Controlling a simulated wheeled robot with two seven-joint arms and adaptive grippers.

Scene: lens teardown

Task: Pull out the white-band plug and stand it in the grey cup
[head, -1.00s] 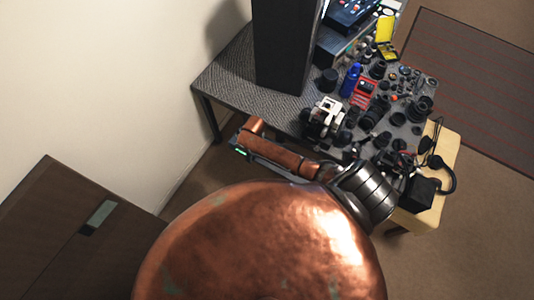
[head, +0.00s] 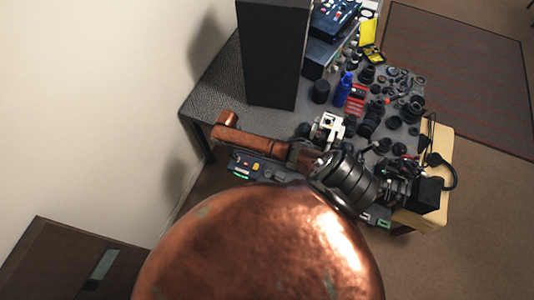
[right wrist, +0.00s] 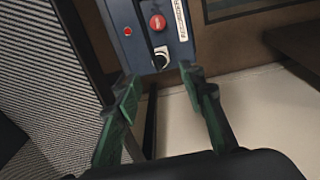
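I cannot pick out the white-band plug or the grey cup in either view; the parts on the table are small and dark. My right gripper shows in the right wrist view (right wrist: 160,90), its two green-padded fingers apart with nothing between them. Beyond the fingertips is a blue-grey control box (right wrist: 137,40) with a red button, a dark knob and a white label. In the head view the black ringed wrist of the right arm lies across the table's front edge, and the fingers are hard to make out. My left gripper is not in view.
The grey table (head: 205,98) holds a tall black tower (head: 270,55), a blue bottle (head: 343,88), a red case (head: 356,100) and many dark lens parts. Open floor lies further right.

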